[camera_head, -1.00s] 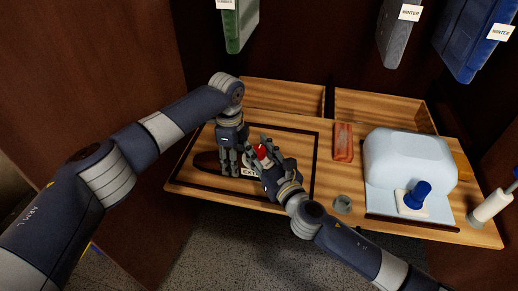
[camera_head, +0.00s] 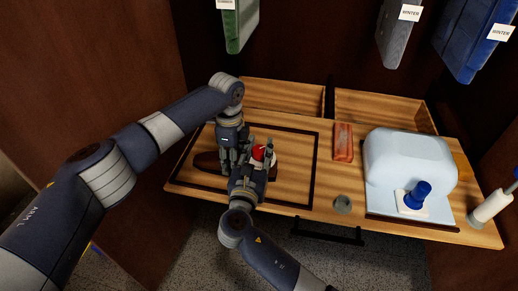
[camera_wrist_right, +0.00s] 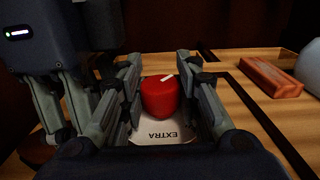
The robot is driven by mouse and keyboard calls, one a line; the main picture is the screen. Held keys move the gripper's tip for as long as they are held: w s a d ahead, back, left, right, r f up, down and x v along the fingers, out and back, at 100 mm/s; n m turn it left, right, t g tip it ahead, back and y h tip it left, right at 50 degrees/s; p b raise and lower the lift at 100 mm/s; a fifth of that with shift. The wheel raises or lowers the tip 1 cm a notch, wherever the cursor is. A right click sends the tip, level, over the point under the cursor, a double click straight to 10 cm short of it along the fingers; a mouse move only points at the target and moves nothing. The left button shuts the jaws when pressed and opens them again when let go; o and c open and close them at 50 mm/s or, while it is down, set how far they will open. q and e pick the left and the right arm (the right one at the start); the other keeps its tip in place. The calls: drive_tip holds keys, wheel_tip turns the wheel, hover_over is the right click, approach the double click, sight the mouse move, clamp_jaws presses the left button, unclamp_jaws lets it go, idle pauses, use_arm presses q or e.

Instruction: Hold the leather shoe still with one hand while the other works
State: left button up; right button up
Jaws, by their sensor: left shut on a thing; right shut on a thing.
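The leather shoe (camera_head: 205,160) is dark brown and lies at the left of the wooden board, mostly hidden by my grippers. My left gripper (camera_head: 229,172) points down and is shut on the shoe; its fingers also show at the left of the right wrist view (camera_wrist_right: 60,115). My right gripper (camera_head: 262,153) is shut on a red round piece (camera_head: 260,152) with a white mark on top, seen between its fingers in the right wrist view (camera_wrist_right: 160,97). Under the red piece is a pale label reading EXTRA (camera_wrist_right: 158,133).
A reddish block (camera_head: 343,142) and a small grey round piece (camera_head: 342,204) lie right of the dark-framed area. A pale blue rounded box (camera_head: 410,160) stands further right, with a blue-handled piece (camera_head: 417,196). Open wooden compartments (camera_head: 283,97) line the back. Labelled garments hang above.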

drive_tip(key=shift+h, duration=0.3)
drive_tip(key=o, duration=1.1)
